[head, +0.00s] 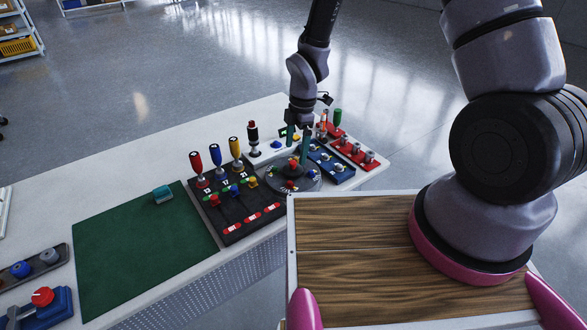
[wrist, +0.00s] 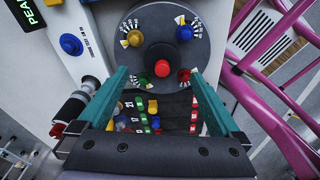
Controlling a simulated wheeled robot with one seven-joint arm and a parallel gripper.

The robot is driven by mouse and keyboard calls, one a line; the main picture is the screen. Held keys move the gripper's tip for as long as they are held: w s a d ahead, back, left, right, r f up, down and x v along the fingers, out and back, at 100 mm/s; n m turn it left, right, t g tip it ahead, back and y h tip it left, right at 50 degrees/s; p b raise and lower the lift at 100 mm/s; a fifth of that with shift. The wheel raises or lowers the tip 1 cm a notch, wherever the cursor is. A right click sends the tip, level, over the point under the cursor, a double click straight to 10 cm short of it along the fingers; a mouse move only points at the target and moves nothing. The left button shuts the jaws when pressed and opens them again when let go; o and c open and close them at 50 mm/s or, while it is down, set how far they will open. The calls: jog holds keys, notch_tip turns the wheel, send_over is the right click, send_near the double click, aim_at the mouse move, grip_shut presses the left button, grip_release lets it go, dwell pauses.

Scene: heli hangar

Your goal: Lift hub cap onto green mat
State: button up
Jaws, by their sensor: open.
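The hub cap appears to be the dark round piece with a red knob (wrist: 162,67) at the centre of a grey round plate (wrist: 122,22). In the head view the red knob (head: 294,164) shows on the grey plate (head: 312,183) at the bench's right part. My gripper (head: 298,148) is open above it, teal fingers pointing down. In the wrist view the fingertips (wrist: 160,76) lie left and right of the red knob, with gaps on both sides; contact is not visible. The green mat (head: 125,245) lies flat to the left on the bench.
A black panel (head: 240,222) with upright red, blue and yellow handles stands between mat and plate. Blue (head: 330,166) and red (head: 355,152) trays flank the plate's right. Most of the mat is clear.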

aim_at(293, 162)
jog(key=f, duration=0.3)
jog(key=a+f, duration=0.1)
jog(key=f, duration=0.1)
jog(key=shift+s+f, duration=0.1)
jog(key=shift+s, duration=0.3)
jog(key=c, duration=1.2)
jog(key=shift+c, duration=0.2)
